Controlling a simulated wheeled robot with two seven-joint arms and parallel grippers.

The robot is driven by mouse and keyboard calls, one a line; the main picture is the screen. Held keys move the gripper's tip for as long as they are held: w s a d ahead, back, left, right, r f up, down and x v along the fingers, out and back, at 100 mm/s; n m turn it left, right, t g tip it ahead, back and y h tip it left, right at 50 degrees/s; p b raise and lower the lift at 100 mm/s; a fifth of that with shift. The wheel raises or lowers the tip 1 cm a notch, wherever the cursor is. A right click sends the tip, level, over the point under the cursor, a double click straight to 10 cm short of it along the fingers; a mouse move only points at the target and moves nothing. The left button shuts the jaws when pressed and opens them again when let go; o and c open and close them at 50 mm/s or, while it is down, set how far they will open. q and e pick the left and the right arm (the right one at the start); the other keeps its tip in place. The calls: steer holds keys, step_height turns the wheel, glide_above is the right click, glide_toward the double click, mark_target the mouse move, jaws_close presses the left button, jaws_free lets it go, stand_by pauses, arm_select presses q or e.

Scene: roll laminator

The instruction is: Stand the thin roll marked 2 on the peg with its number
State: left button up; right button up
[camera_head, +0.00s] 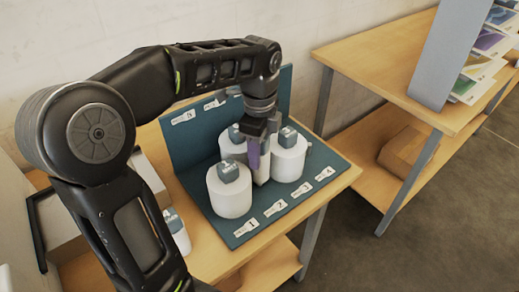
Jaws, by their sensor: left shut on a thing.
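My left gripper (260,148) points down over the blue-green rack (188,143) and is shut on a thin white roll (262,173). The roll is upright among the thick rolls, its upper part mostly hidden by the fingers. A purple patch shows at the fingers. Number tags lie along the rack's front edge, with tag 2 (275,208) right of tag 1 (246,228). The pegs are hidden, and I cannot tell whether the roll is on one. My right gripper is not in view.
Thick white rolls with grey-blue tops stand close around: one at front left (230,192), one at right (289,160), one behind (231,146). A wooden shelf unit (375,52) stands at right.

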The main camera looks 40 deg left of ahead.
arm_select(q)
steer(key=shift+f, duration=0.2)
stand_by(0.3)
steer(key=shift+f+b, duration=1.05)
steer(key=shift+f, duration=0.3)
steer(key=o, duration=1.5)
